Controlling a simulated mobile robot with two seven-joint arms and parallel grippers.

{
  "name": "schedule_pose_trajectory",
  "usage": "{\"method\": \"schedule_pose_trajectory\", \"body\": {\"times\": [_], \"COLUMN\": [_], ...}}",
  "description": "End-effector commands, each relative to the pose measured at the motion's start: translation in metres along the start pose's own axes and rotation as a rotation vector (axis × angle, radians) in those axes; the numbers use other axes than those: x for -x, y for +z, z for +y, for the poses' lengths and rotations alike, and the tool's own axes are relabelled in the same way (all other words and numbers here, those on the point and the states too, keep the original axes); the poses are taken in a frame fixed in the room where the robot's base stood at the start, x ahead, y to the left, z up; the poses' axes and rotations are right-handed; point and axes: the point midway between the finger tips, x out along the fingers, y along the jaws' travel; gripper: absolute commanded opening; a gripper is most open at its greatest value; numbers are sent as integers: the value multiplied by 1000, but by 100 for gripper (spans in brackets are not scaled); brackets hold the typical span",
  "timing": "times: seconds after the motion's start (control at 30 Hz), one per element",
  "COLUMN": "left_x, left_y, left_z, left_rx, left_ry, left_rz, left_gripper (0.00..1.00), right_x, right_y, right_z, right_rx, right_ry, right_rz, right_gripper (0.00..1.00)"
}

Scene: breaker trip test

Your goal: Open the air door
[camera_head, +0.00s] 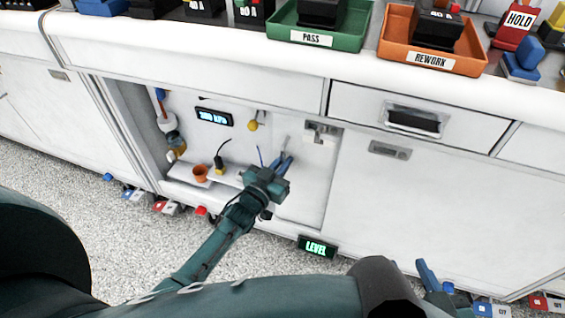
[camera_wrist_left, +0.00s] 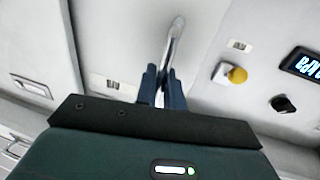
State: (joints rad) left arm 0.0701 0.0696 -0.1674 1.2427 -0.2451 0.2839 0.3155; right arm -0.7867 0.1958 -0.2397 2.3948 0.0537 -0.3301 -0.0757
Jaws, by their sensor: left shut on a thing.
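My left gripper (camera_head: 282,165) reaches into the low cabinet bay, in front of a white panel (camera_head: 307,185) that I take to be the air door. In the left wrist view its blue fingers (camera_wrist_left: 161,88) are shut on a silver bar handle (camera_wrist_left: 175,42), which stands on a white surface. In the head view the gripper mostly hides the handle. A small metal latch plate (camera_head: 322,131) sits near the panel's top. I cannot tell how far the door stands open. My right gripper (camera_head: 427,275) shows only partly at the bottom right, away from the bay; its jaw gap is unclear.
Green PASS (camera_head: 343,41) and orange REWORK (camera_head: 468,66) trays sit on the counter. Open speckled floor lies in front.

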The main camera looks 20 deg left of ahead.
Motion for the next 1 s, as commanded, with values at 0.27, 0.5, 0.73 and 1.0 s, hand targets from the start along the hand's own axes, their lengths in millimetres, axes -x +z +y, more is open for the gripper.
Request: {"method": "schedule_pose_trajectory", "body": {"times": [0.27, 0.5, 0.73, 1.0], "left_x": [1, 0, 14, 72], "left_y": [1, 0, 0, 0], "left_z": [0, 0, 0, 0], "left_rx": [0, 0, 1, 1], "left_ry": [0, 0, -1, 0], "left_rz": [-2, -1, -3, -5], "left_gripper": [20, 26, 26, 26], "right_x": [0, 0, 1, 10], "right_y": [0, 0, -5, -18], "right_z": [0, 0, 0, 6], "right_rx": [0, 0, -5, -33], "right_ry": [0, 0, 1, 17], "right_rz": [0, 0, 2, 18], "right_gripper": [36, 36, 36, 36]}}
